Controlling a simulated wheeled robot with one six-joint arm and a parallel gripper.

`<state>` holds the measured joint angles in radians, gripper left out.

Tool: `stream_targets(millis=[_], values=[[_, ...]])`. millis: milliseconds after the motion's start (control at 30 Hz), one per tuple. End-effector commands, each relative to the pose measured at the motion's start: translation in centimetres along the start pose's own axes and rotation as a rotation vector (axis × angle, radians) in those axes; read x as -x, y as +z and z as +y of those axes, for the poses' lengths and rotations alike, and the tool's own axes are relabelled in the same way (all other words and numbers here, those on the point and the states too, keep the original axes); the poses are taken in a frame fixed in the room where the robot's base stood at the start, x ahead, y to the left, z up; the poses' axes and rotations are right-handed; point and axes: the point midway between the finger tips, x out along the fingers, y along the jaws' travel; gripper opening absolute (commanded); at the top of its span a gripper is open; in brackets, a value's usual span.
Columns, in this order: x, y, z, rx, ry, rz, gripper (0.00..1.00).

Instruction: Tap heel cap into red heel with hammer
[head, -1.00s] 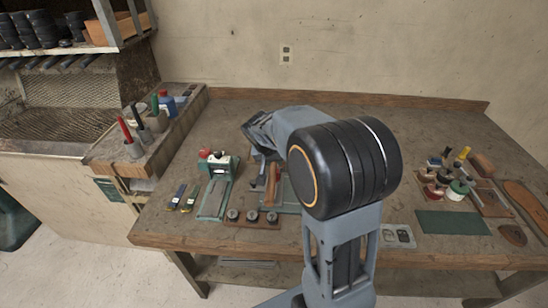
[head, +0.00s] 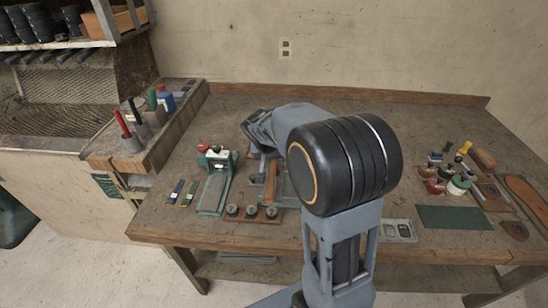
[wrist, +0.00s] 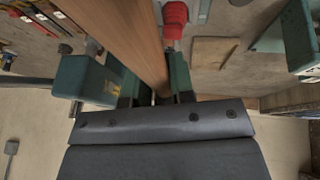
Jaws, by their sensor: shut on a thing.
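My gripper (wrist: 157,92) is shut on a wooden handle (wrist: 128,38), which I take to be the hammer's; it runs up and left out of the wrist view. The handle also shows in the head view as an orange-brown bar (head: 271,182) beside my arm. I cannot make out the hammer's head. A red piece (wrist: 175,18), possibly the red heel, shows just right of the handle in the wrist view, apart from it. I cannot pick out the heel cap.
A green fixture (head: 214,185) with a red knob stands left of my gripper. A wooden block with several round pieces (head: 252,213) lies in front. A green mat (head: 454,217) and several jars (head: 458,184) are at the right. Bare bench (head: 400,140) lies behind them.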

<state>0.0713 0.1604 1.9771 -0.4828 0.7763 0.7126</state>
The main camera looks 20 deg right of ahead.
Motion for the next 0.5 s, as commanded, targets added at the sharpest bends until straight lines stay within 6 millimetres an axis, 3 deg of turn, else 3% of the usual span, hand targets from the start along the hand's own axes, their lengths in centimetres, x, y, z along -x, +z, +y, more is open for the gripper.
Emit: stream_targets(millis=[167, 500], values=[[-0.5, 0.2, -0.1, 0.0, 0.0, 0.001, 0.0], [-4.3, 1.8, -0.9, -0.001, 0.0, 0.001, 0.0]])
